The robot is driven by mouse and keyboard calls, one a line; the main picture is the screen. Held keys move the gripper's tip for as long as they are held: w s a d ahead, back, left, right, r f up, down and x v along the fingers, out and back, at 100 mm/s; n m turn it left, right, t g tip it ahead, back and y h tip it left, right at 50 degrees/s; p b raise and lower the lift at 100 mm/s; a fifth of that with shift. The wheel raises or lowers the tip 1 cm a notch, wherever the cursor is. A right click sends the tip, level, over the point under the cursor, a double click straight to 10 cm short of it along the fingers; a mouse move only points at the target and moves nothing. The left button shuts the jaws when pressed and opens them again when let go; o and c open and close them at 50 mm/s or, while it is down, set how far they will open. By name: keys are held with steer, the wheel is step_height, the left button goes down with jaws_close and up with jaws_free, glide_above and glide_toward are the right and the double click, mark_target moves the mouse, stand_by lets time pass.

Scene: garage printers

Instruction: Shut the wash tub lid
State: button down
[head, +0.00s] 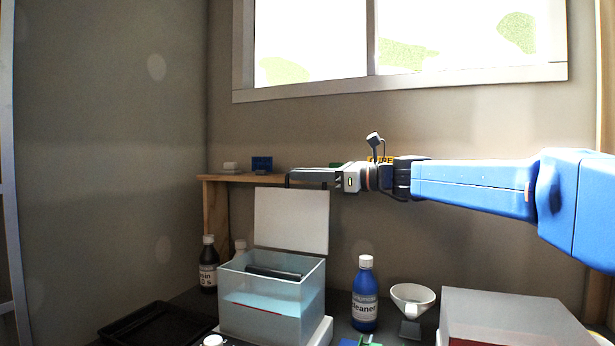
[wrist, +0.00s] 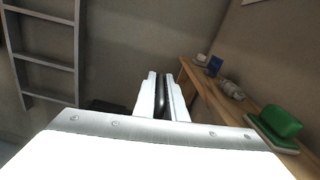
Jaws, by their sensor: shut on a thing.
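The wash tub (head: 262,312) is a translucent box with bluish liquid and a dark bar inside. Its pale flat lid (head: 290,222) stands upright, open, along the tub's back edge. The contact is small and partly hidden. In the wrist view my fingers (wrist: 161,80) are close together with a dark strip between them; the lid cannot be made out clearly there.
A blue cleaner bottle (head: 365,294), a white funnel (head: 412,299) and a large grey-topped box (head: 510,318) stand right of the tub. A dark bottle (head: 208,266) and black tray (head: 160,325) are on the left. A wooden shelf (wrist: 205,88) runs behind.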

steer(key=s+a+f+n, duration=0.2)
steer(key=s+n, duration=0.2)
steer(key=s, duration=0.3)
steer(key=s+a+f+n, duration=0.3)
steer(key=s+n, duration=0.2)
steer(key=s, duration=0.1)
steer(key=shift+s+a+f+n, duration=0.35)
steer(key=shift+s+f+n, duration=0.9)
steer(key=shift+f, duration=1.15)
steer(key=shift+s+a+f+n, duration=0.35)
steer(key=shift+s+f+n, duration=0.9)
steer(key=shift+f, duration=1.1)
steer(key=shift+s+a+f+n, duration=0.35)
steer(key=shift+s+f+n, duration=0.5)
steer(key=shift+f+n, duration=1.15)
steer(key=c, duration=1.8)
jaws_free()
steer(key=shift+f+m, duration=0.35)
steer(key=shift+m, duration=0.05)
steer(key=shift+c, duration=0.2)
steer(key=shift+d, duration=0.15)
steer(key=v, duration=1.7)
steer(key=shift+s, duration=0.1)
